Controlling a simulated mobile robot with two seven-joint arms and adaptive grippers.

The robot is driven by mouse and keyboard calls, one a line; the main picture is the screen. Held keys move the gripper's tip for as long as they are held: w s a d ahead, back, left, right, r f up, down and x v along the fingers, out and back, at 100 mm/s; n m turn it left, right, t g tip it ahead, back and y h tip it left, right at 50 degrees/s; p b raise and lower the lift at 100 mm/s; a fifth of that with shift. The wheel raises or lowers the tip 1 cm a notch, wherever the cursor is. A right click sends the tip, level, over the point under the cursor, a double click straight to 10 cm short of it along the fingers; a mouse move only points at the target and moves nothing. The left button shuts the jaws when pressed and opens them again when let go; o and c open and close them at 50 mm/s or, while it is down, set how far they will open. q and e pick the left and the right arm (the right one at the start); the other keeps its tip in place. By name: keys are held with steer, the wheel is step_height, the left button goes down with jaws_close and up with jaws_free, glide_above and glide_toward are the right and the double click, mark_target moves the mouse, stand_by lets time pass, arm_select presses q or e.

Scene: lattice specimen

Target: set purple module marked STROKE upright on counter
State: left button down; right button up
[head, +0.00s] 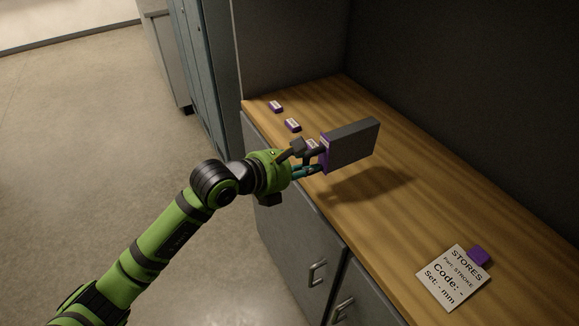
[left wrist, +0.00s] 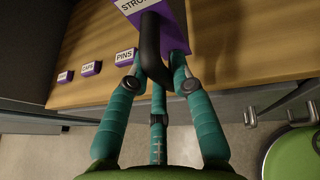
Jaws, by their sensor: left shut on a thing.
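The module is a dark grey slab (head: 354,145) with a purple front (head: 325,152). In the left wrist view its purple front (left wrist: 178,22) carries a white label, cut off at the top edge, reading "STRO". My left gripper (head: 310,160) is shut on the module's dark handle (left wrist: 150,48), in front of the purple face. The module hangs above the wooden counter (head: 400,225), its shadow apart below it. Its long side runs back from my gripper, roughly level. My right gripper is not in view.
Small purple blocks with white labels stand along the counter's left part, one reading PINS (left wrist: 125,57). Bare counter lies between. A dark wall (head: 460,100) rises behind.

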mark_target(312, 188)
arm_select(q)
steer(key=shift+w+d+f+b, duration=0.25)
steer(key=shift+d+f+b, duration=0.15)
steer(key=shift+f+b, duration=0.3)
steer(key=shift+w+d+f+b, duration=0.3)
steer(key=shift+d+f+b, duration=0.05)
steer(key=shift+f+b, duration=0.35)
steer(key=shift+w+d+f+b, duration=0.25)
steer(key=shift+d+f+b, duration=0.15)
steer(key=shift+f+b, duration=0.3)
steer(key=shift+f, duration=0.5)
steer(key=c, duration=1)
jaws_free()
steer(key=shift+o, duration=0.7)
steer(key=shift+s+f, duration=0.1)
steer(key=shift+f, duration=0.05)
steer(key=o, duration=0.9)
steer(key=shift+f, duration=0.1)
steer(key=shift+c, duration=0.2)
steer(key=shift+r, duration=0.2)
steer(key=shift+a+r, duration=0.1)
steer(key=shift+a, duration=0.05)
